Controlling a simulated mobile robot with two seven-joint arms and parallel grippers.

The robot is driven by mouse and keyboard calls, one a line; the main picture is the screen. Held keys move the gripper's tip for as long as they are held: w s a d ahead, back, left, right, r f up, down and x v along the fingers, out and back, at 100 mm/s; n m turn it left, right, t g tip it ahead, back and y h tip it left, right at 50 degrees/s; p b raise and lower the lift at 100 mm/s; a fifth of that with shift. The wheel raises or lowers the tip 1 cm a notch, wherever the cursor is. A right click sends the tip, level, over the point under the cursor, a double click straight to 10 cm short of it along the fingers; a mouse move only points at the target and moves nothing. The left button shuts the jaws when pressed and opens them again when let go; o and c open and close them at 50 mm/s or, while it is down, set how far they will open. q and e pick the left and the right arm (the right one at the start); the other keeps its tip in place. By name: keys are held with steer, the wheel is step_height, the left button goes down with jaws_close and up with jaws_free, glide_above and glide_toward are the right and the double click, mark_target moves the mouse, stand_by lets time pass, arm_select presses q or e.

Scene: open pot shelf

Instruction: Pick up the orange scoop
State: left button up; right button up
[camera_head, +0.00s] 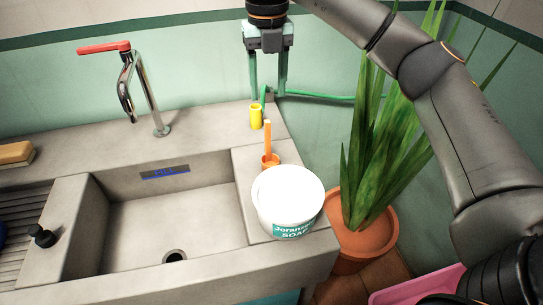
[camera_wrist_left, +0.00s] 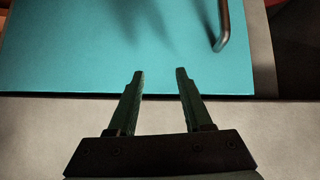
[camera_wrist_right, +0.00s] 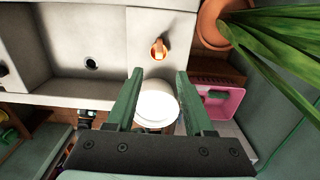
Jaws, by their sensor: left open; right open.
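The orange scoop (camera_head: 267,138) stands upright on the counter to the right of the sink, its handle pointing up, just behind a white soap bucket (camera_head: 288,196). The bucket hides part of its lower end. In the right wrist view the scoop (camera_wrist_right: 158,48) shows beyond my fingertips, apart from them. My right gripper (camera_head: 267,95) is open and empty, pointing down, and appears above and behind the scoop in the head view. My left gripper (camera_wrist_left: 160,73) is open and empty, facing a turquoise panel; it is outside the head view.
A yellow cup (camera_head: 256,117) stands behind the scoop, near a green hose (camera_head: 320,96). A potted plant (camera_head: 365,240) is on the right, with leaves rising beside my right arm. The sink basin (camera_head: 175,225) is empty; a tap (camera_head: 150,95) stands behind it.

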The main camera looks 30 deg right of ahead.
mark_target(268, 123)
step_height(268, 123, down, 7)
steer(key=shift+s+a+r, duration=0.1)
steer(key=shift+r, duration=0.1)
steer(key=shift+f+b, duration=0.3)
steer(key=shift+f, duration=2.65)
jaws_close()
